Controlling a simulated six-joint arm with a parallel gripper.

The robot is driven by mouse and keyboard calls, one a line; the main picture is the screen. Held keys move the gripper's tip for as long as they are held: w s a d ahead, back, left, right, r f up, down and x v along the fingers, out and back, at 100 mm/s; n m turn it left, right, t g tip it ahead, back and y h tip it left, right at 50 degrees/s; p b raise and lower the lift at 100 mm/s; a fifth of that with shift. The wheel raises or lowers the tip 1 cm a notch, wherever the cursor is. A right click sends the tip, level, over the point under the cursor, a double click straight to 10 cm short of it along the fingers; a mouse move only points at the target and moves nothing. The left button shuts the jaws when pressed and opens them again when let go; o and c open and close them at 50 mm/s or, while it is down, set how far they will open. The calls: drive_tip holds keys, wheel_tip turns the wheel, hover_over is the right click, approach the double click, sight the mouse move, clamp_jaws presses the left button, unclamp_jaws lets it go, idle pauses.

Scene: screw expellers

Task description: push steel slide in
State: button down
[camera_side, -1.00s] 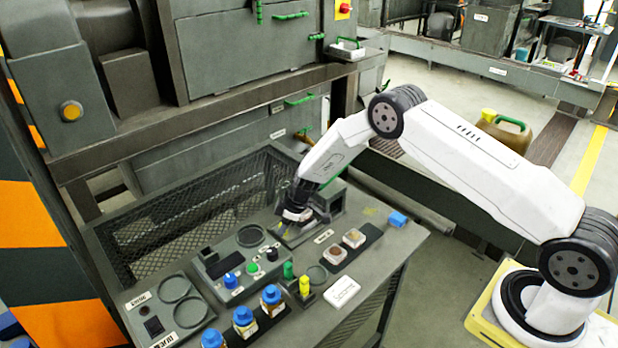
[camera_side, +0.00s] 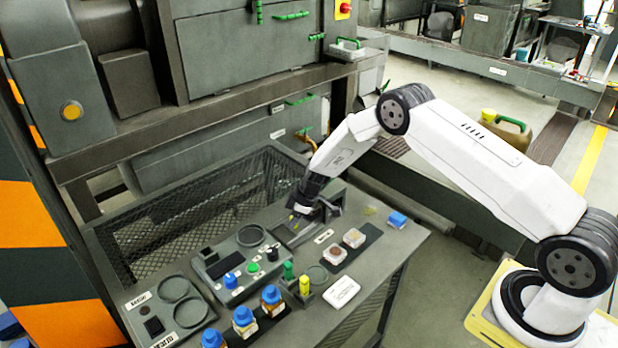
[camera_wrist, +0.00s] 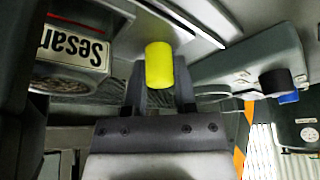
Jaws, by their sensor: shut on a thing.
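A yellow knob (camera_wrist: 160,64) sits between the two fingers of my gripper (camera_wrist: 160,82) in the wrist view, and the fingers are shut on it. A pale steel strip (camera_wrist: 185,18), seemingly the slide, runs just beyond the knob; the join between them is not clear. In the side view, my gripper (camera_side: 300,215) is low over the grey unit at the back right of the bench (camera_side: 408,243). There the gripper largely hides the slide, and how far in it sits cannot be told.
Two small sample dishes on a dark strip (camera_side: 341,263) lie in front of the gripper. A control box with knobs (camera_side: 240,270) and blue-capped jars (camera_side: 245,322) stand to the left. A mesh guard (camera_side: 190,220) rises behind.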

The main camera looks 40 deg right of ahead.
sight(306, 225)
drive_tip(key=shift+d, duration=0.3)
drive_tip(key=shift+c, duration=2.1)
unclamp_jaws()
drive_tip(key=shift+r, duration=0.15)
drive_tip(key=v, duration=0.7)
drive_tip(key=shift+r, duration=0.2)
drive_tip(key=shift+s+d, duration=0.1)
